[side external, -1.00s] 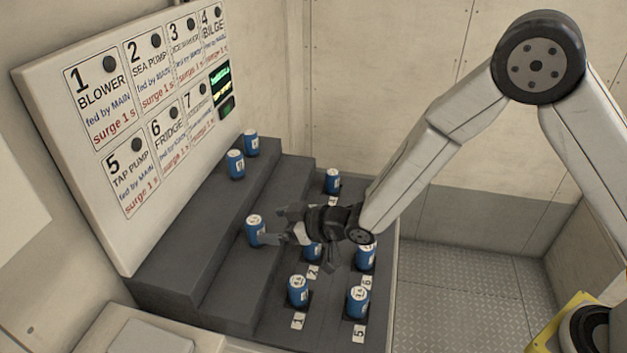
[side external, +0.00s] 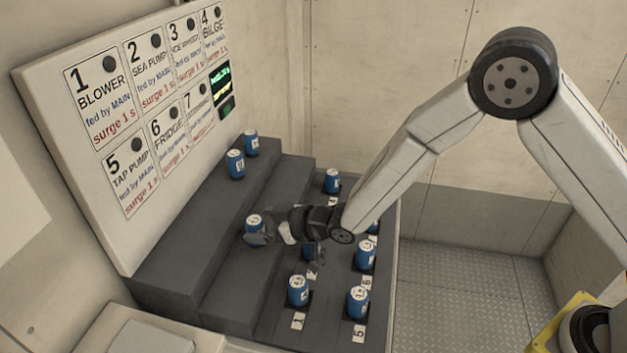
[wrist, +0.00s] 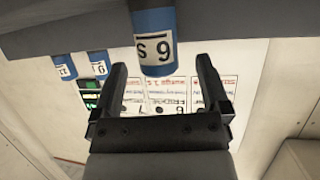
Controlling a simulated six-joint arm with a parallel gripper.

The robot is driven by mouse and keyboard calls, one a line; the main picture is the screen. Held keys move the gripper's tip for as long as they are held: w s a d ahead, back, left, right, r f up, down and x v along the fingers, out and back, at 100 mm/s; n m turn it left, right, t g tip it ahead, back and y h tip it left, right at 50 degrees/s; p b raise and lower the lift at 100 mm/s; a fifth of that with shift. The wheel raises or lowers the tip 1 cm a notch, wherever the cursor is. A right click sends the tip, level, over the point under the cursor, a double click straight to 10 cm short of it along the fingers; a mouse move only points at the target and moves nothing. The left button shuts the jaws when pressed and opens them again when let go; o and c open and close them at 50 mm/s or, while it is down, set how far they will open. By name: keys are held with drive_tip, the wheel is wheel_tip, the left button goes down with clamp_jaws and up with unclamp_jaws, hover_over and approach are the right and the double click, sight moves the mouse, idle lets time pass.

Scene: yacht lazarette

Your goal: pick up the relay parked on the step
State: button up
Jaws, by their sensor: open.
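A blue relay with a white top (side external: 254,222) stands upright on the middle dark step. In the wrist view, this relay (wrist: 153,38) has a white band with dark characters and shows between the fingertips, with a gap on each side. My gripper (side external: 264,238) is open beside the relay, low on its near side. In the wrist view, both fingers of my gripper (wrist: 161,68) are spread apart and hold nothing. Part of the relay's lower side is hidden by the gripper in the side view.
Two blue relays (side external: 235,164) stand on the upper step. Several more stand on the lowest level by number tags, including one at tag 1 (side external: 299,290) and one at tag 5 (side external: 358,301). A labelled panel (side external: 130,120) rises behind the steps.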

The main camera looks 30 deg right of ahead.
sight(248, 224)
drive_tip(key=shift+x, duration=2.25)
drive_tip(key=shift+d, duration=0.1)
clamp_jaws()
